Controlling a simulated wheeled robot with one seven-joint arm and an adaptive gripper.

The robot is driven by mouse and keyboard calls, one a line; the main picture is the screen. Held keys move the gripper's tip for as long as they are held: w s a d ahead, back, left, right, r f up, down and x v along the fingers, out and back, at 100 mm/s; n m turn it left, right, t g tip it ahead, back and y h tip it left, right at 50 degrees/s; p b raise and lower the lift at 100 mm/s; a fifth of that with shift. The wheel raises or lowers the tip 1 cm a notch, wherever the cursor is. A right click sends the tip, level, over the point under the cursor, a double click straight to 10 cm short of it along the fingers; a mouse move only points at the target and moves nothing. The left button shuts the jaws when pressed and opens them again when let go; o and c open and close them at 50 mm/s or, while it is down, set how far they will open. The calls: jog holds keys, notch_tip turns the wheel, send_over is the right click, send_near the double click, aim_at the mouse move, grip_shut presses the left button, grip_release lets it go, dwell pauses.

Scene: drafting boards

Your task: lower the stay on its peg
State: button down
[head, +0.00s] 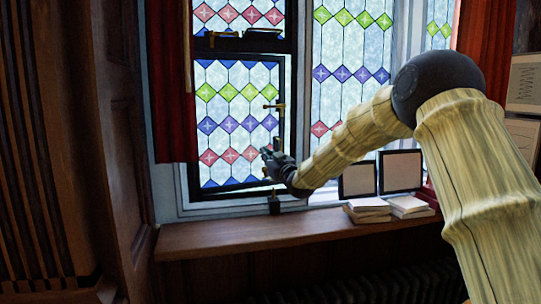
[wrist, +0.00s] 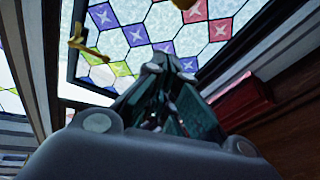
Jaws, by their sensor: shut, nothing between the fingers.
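The leaded casement window (head: 238,125) has a dark frame and stands slightly ajar. A brass handle (head: 274,106) is on its right side and also shows in the wrist view (wrist: 88,47). My gripper (head: 267,152) is shut and empty, in front of the casement's lower right side, below the handle. In the wrist view its fingertips (wrist: 170,68) are together against the coloured glass. A small dark fitting (head: 274,205) stands at the sill below my gripper; I cannot tell whether it is the peg. I cannot clearly make out the stay. A small brass piece (wrist: 184,3) shows at the wrist view's top edge.
The wooden sill (head: 235,236) is mostly clear on the left. Stacked books (head: 368,210) and two dark-framed panels (head: 400,171) stand to the right. A red curtain (head: 172,90) hangs left of the casement. Dark panelling (head: 120,130) is at far left.

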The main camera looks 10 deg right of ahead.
jog(key=w+f+p, duration=0.3)
jog(key=p, duration=0.1)
jog(key=shift+w+f+p, duration=0.1)
jog(key=shift+p, duration=0.2)
jog(key=shift+f, duration=0.1)
dwell(0.5)
